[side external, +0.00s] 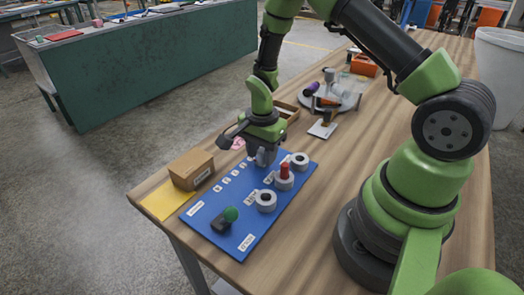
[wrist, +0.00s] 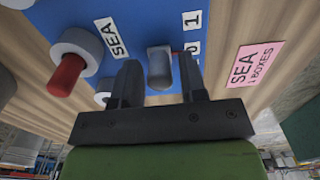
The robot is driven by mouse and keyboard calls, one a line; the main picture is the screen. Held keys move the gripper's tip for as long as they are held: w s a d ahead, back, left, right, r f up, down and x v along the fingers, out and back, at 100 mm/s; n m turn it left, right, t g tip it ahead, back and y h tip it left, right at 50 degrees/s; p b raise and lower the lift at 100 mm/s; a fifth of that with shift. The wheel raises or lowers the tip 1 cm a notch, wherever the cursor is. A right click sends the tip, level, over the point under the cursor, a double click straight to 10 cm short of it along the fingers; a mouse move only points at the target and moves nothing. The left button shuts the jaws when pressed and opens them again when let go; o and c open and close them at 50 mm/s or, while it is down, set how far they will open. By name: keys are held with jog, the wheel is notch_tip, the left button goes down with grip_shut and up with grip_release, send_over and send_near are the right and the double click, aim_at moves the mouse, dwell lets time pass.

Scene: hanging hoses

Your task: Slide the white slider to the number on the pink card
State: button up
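The pink card (wrist: 255,64) reads "SEA 1 BOXES" in the wrist view and lies on the wood beside the blue board (wrist: 210,8). In the side view the card (side external: 238,143) is partly hidden behind my gripper. My gripper (wrist: 160,75) is open around the knob, with a narrow gap at the right finger. In the side view my gripper (side external: 262,155) is low over the board's far part.
A cardboard box (side external: 190,170) and yellow card (side external: 167,200) lie left of the board.

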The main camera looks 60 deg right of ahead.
grip_shut()
jog(key=shift+a, duration=1.5)
jog(key=shift+o, duration=1.5)
grip_release()
jog(key=shift+r, duration=0.15)
notch_tip(320, 180, up, 10)
notch_tip(320, 180, up, 13)
jog(key=n+t, duration=0.3)
jog(key=n, duration=0.3)
send_over(255, 171)
jog(key=s+a, duration=0.2)
jog(key=s, duration=0.3)
jog(key=s+a+r+n+t+y, duration=0.1)
jog(key=s+r+n+t, duration=0.1)
jog(key=s+n, duration=0.2)
jog(key=s+a+r+n+t+y, duration=0.1)
jog(key=s+a+r+n+t, duration=0.1)
jog(key=s, duration=0.4)
jog(key=shift+s+r+n, duration=0.4)
jog(key=shift+r+n, duration=0.45)
jog(key=shift+n, duration=0.15)
